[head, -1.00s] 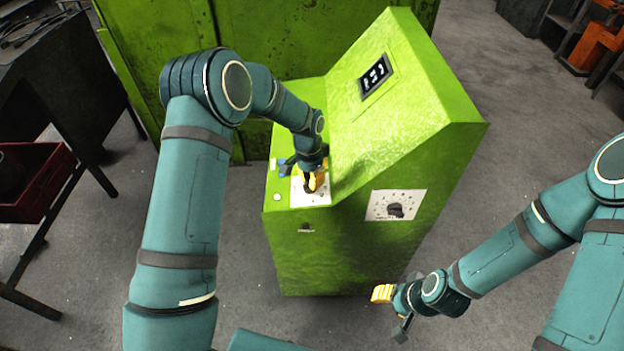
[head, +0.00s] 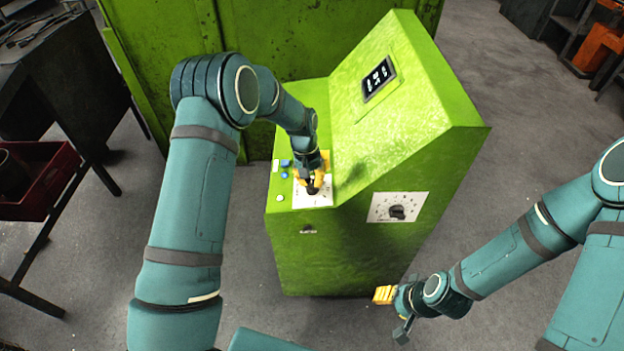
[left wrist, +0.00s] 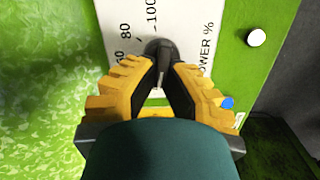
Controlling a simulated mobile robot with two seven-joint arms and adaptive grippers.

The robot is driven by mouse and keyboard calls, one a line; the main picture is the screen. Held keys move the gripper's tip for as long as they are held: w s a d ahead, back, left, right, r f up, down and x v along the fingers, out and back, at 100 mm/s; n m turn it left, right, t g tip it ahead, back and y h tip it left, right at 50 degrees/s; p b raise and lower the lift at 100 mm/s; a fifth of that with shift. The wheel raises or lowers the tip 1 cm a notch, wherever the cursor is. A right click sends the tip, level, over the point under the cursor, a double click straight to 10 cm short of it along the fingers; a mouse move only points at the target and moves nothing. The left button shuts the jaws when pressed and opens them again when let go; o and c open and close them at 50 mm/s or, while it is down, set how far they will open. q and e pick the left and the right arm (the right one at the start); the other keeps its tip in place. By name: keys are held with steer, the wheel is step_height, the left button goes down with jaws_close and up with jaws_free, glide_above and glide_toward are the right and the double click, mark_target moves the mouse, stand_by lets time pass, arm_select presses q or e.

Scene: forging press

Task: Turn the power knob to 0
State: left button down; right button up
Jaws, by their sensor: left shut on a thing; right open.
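The power knob (left wrist: 160,47) is black and sits on a white plate (left wrist: 128,14) printed "POWER %", with 80 and 100 readable. In the head view this plate (head: 322,200) lies on the low ledge of the green console. My left gripper (head: 314,186) comes down onto the knob from above. In the left wrist view its yellow-padded fingers (left wrist: 163,82) are closed on the knob's lower part. Which number the knob points to I cannot tell, as the fingers hide part of the scale. My right gripper (head: 391,311) is open and empty, low beside the console's front.
The green console (head: 360,260) has a second dial (head: 397,211) on its front and a display (head: 379,77) on its slope. Blue (head: 285,163) and white (head: 280,197) buttons sit beside the power plate. A red crate (head: 45,190) stands at left.

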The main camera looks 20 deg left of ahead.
arm_select(q)
steer(key=shift+s+f, duration=0.1)
stand_by(0.4)
steer(key=c, duration=1)
jaws_free()
steer(key=shift+c, duration=0.2)
step_height(320, 180, up, 12)
steer(key=w+a, duration=0.1)
steer(key=a, duration=0.1)
steer(key=shift+f, duration=0.1)
